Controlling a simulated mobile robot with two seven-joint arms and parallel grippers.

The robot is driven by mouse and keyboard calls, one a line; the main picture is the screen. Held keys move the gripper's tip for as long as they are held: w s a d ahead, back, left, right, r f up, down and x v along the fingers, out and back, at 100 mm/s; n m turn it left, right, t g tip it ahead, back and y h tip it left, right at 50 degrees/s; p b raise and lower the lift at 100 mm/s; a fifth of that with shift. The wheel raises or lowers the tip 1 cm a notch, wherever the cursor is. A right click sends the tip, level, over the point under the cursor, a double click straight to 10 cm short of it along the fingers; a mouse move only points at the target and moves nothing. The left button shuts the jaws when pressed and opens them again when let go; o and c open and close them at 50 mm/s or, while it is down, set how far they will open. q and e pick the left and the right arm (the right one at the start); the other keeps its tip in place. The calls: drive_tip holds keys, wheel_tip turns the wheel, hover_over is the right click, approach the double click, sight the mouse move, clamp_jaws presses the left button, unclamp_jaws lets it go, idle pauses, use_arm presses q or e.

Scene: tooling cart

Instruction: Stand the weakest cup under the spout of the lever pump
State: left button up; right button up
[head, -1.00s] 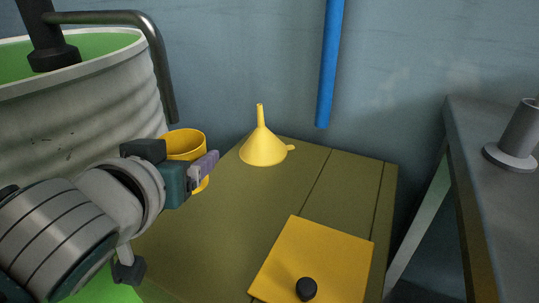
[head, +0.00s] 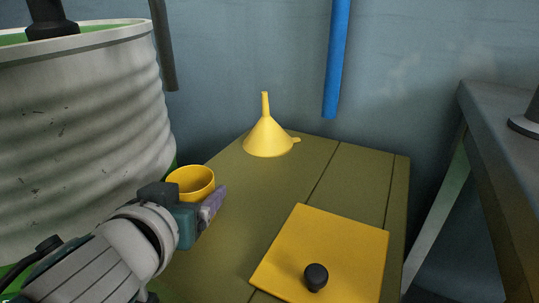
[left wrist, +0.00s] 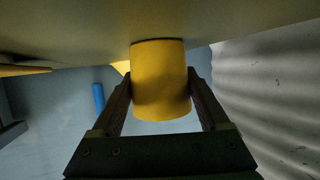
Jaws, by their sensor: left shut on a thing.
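A yellow cup (head: 192,182) is upright in my left gripper (head: 207,208), which is shut on it. In the left wrist view the cup (left wrist: 160,85) sits between the two fingers, its far end close to the tabletop; I cannot tell if it touches. The lever pump's dark spout pipe (head: 163,50) hangs down beside a ribbed white drum (head: 90,120), and its lower end is above and slightly left of the cup in the picture. The dark pump body (head: 48,20) stands on the drum, its top cut off. My right gripper is not in view.
A yellow funnel (head: 267,138) stands upside down at the back of the olive table (head: 235,215). A yellow board (head: 335,240) with a black knob (head: 315,277) lies at the front. A blue pipe (head: 336,60) hangs on the wall. A grey bench (head: 505,150) is at right.

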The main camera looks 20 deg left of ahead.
use_arm(q)
drive_tip(key=o, duration=1.3)
drive_tip(key=shift+c, duration=0.2)
drive_tip(key=shift+r, duration=0.1)
drive_tip(key=shift+s+d+r+p, duration=0.1)
drive_tip(key=shift+s+r+p, duration=0.05)
drive_tip(key=shift+s+p, duration=0.2)
drive_tip(key=p+v, duration=0.2)
drive_tip(key=v, duration=0.9)
drive_tip(key=shift+s, duration=0.1)
drive_tip(key=shift+s+a, duration=0.2)
drive_tip(key=shift+a, duration=0.2)
drive_tip(key=s+d+f+m+g+h, duration=0.2)
drive_tip(key=s+m+g, duration=0.1)
drive_tip(key=s+g, duration=0.2)
drive_tip(key=s+d+f+m+g+h, duration=0.2)
drive_tip(key=s+m+g, duration=0.1)
drive_tip(key=s+g, duration=0.15)
wheel_tip(320, 180, up, 75)
drive_tip(key=p, duration=7.4)
drive_tip(key=shift+s+a, duration=0.2)
drive_tip(key=shift+s, duration=0.05)
